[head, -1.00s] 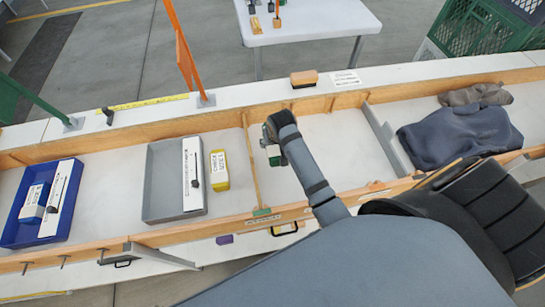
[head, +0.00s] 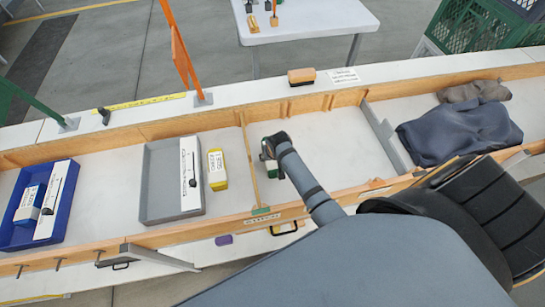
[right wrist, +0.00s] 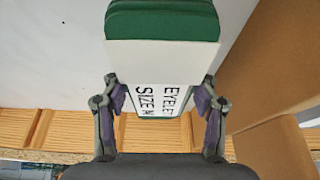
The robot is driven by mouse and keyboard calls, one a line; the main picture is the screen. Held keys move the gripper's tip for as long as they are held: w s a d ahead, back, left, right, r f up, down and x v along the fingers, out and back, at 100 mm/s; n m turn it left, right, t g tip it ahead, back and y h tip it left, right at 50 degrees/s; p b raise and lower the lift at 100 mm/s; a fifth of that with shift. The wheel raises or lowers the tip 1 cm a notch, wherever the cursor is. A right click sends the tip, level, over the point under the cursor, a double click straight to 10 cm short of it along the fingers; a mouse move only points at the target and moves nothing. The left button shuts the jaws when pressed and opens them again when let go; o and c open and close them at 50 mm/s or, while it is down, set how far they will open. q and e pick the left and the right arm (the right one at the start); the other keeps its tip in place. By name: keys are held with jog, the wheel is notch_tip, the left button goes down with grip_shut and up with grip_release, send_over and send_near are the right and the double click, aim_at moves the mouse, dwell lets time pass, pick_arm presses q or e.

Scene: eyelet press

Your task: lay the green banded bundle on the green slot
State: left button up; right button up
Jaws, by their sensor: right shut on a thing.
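The green banded bundle (right wrist: 163,22) fills the middle of the right wrist view, with a white band (right wrist: 160,65) printed "EYELET SIZE M". My right gripper (right wrist: 160,101) is shut on it, one finger on each side. In the head view the bundle (head: 270,169) is mostly hidden under my right gripper (head: 272,150), over the white bench floor just right of a thin wooden divider. A small green mark (head: 261,210) sits at the divider's near end, above a printed label; I cannot tell whether it belongs to the green slot. My left gripper is not in view.
Left of the divider stand a yellow box (head: 217,169), a grey tray (head: 159,163) and a blue tray (head: 18,232). Dark cloth (head: 458,135) lies at the right. Wooden walls edge the bench. The floor right of my gripper (head: 335,135) is clear.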

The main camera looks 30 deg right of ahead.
jog(key=shift+w+f, duration=0.1)
jog(key=shift+f, duration=0.4)
jog(key=o, duration=1.4)
jog(key=p+v, duration=0.1)
jog(key=v, duration=1.1)
